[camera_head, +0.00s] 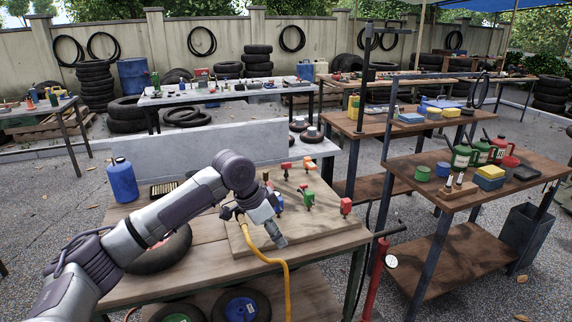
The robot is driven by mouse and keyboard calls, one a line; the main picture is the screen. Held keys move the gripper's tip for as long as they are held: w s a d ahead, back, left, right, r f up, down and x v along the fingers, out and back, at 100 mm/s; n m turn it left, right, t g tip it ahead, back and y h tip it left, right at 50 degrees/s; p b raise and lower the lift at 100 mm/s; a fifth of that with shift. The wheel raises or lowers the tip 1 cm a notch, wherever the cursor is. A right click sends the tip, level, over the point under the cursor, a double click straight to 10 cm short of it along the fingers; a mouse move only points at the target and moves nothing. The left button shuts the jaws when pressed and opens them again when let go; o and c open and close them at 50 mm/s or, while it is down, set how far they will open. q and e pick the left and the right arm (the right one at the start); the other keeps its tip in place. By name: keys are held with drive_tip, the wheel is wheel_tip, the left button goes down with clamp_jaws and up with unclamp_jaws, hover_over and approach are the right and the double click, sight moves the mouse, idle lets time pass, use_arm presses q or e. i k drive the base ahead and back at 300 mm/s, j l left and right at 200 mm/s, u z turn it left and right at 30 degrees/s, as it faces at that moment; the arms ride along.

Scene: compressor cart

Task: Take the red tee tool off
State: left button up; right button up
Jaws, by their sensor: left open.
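A wooden board (318,228) on the near workbench carries several small coloured fittings. A red one (346,204) stands near its right edge, and a red-orange one (308,163) stands at the back. Which of these is the red tee tool I cannot tell for sure. A green fitting (309,198) and a blue one (279,202) stand nearer the middle. My left gripper (279,240) hangs over the front of the board, pointing down and right, open. It is apart from the red fitting at the right. My left arm hides part of the board. My right gripper is out of view.
A yellow hose (284,275) hangs over the bench front beside my gripper. A blue bottle (122,181) and a tyre (160,252) sit on the bench at left. A red pump (377,270) stands beside the bench, and a wooden cart (475,197) is at right.

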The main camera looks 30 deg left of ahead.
sight(287, 166)
drive_tip(key=i+j, duration=1.3)
drive_tip(key=i, duration=0.2)
